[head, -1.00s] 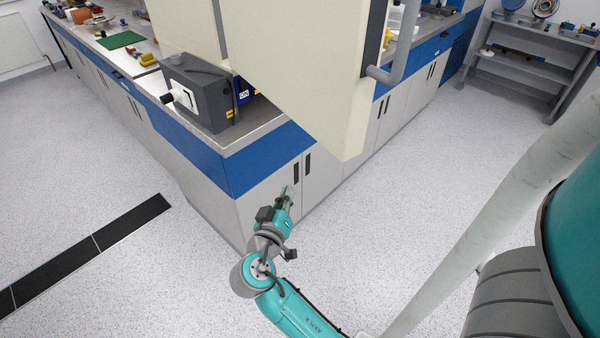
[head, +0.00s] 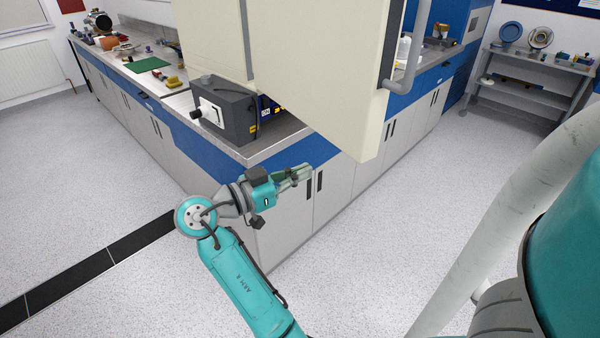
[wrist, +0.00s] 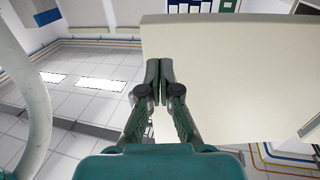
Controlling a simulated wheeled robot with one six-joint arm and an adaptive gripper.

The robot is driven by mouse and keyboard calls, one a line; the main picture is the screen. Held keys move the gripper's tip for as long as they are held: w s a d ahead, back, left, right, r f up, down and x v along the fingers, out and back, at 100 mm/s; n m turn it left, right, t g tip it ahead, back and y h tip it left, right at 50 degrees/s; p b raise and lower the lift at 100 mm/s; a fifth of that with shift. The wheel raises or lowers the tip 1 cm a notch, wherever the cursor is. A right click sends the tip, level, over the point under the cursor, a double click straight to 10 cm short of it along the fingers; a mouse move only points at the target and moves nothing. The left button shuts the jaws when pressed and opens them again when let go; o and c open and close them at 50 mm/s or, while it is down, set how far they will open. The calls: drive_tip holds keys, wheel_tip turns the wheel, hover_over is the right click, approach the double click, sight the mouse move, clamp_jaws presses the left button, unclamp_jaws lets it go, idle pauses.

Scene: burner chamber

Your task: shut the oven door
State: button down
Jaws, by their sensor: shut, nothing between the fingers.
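The oven door (head: 325,75) is a large cream panel standing open at the top middle of the head view, with a grey tubular handle (head: 402,75) on its right side. The door also fills much of the wrist view (wrist: 235,80). My gripper (head: 306,172) is shut and empty, below the door's lower left edge in the head view, with the counter's cabinets behind it. In the wrist view the shut fingertips (wrist: 160,63) overlap the door's left part. I cannot tell whether they touch it. The oven's inside is hidden.
A grey boxy device (head: 225,108) stands on the corner of the blue-and-grey counter (head: 290,150). A green mat (head: 147,64) and small items lie farther along. A grey shelf (head: 530,80) stands at the back right. The speckled floor is clear on both sides.

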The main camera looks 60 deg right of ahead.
sight(350, 152)
drive_tip(key=x, duration=1.1)
drive_tip(key=shift+d, duration=0.1)
